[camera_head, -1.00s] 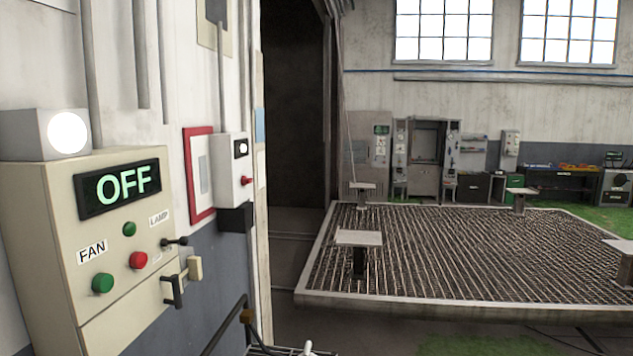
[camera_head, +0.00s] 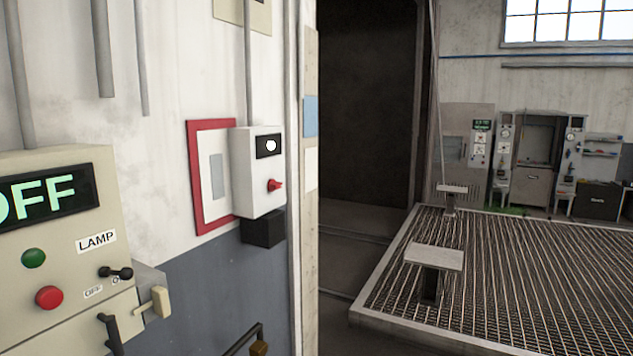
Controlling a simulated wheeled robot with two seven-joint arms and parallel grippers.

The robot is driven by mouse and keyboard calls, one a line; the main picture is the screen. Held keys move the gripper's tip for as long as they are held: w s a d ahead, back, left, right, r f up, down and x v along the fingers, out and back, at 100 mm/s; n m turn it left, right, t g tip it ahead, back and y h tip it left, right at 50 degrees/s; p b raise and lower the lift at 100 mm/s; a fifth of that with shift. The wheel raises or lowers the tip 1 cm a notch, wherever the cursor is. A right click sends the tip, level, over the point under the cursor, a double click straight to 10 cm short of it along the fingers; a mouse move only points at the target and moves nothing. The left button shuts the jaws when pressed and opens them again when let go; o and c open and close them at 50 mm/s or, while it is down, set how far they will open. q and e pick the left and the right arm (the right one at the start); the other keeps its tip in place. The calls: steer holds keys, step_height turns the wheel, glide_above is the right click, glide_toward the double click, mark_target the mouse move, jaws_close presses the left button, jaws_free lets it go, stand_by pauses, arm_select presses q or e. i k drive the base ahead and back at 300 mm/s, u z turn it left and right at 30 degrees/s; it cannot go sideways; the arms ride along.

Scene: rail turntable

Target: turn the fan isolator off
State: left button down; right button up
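A cream control panel (camera_head: 85,240) stands at the left, cut by the frame edge. Its dark display (camera_head: 45,196) shows green letters ending in "FF". Below are a green button (camera_head: 34,258), a red button (camera_head: 49,297), a "LAMP" label (camera_head: 96,240) and a small black toggle (camera_head: 115,273). A cream lever handle (camera_head: 160,301) and a dark handle (camera_head: 111,334) are at its right. A white wall box (camera_head: 259,185) has a red rotary knob (camera_head: 275,185) and a lit white lamp (camera_head: 270,146). I cannot tell which control is the fan isolator. Neither gripper is in view.
A red-framed board (camera_head: 217,211) hangs behind the white box, and a black box (camera_head: 264,229) sits under it. A dark doorway opens right of the wall. A grated platform (camera_head: 520,275) with a low pedestal (camera_head: 433,257) lies at the right. A dark bar (camera_head: 247,337) rises at the bottom.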

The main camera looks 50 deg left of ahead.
mark_target(272, 186)
steer(key=i, duration=2.25)
steer(key=u, duration=3.8)
steer(key=i, duration=0.5)
steer(key=z, duration=0.05)
